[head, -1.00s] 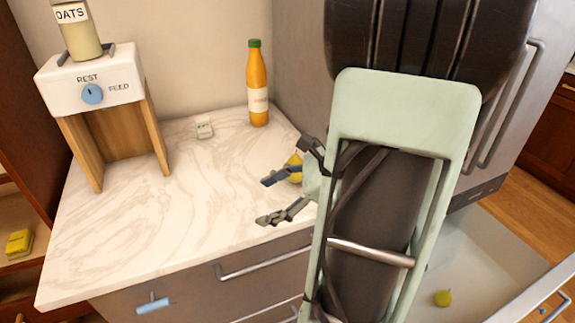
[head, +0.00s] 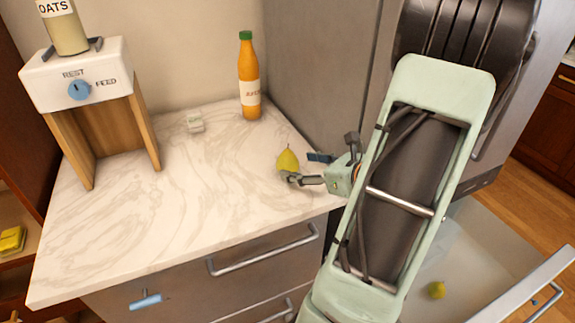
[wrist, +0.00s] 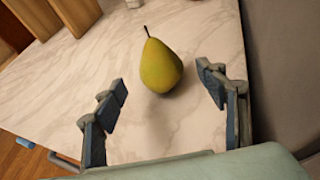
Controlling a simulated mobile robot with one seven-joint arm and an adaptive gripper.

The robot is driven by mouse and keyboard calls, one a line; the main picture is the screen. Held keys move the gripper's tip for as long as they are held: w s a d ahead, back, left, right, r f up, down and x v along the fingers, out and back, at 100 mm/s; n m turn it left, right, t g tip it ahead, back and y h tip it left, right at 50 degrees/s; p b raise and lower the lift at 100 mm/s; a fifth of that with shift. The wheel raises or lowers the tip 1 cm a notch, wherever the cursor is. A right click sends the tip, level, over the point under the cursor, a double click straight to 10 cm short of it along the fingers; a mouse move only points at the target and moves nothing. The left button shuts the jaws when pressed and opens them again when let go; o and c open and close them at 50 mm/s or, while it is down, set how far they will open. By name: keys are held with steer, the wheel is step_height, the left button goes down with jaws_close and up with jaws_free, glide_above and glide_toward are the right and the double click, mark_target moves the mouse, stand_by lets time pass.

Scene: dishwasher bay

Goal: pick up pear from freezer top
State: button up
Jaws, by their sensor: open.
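A yellow-green pear (head: 288,160) stands upright on the marble top (head: 190,225) near its right edge. In the wrist view the pear (wrist: 160,66) is just beyond my open fingertips, near the middle of the gap between them. My gripper (head: 306,168) is open and empty, reaching in from the right close to the pear. In the wrist view both fingers of the gripper (wrist: 163,92) show, spread apart, and nothing hides the pear. A second pear (head: 437,290) lies in the open drawer (head: 460,260) at the lower right.
An orange juice bottle (head: 249,85) stands at the back of the top, near the grey appliance wall (head: 320,70). A small white box (head: 195,122) lies left of it. An oats dispenser (head: 85,80) stands at the left. The middle of the top is clear.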

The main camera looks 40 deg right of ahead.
mark_target(295, 164)
steer(key=shift+x, duration=2.8)
steer(key=shift+r, duration=0.1)
steer(key=c, duration=1.4)
steer(key=shift+r, duration=0.1)
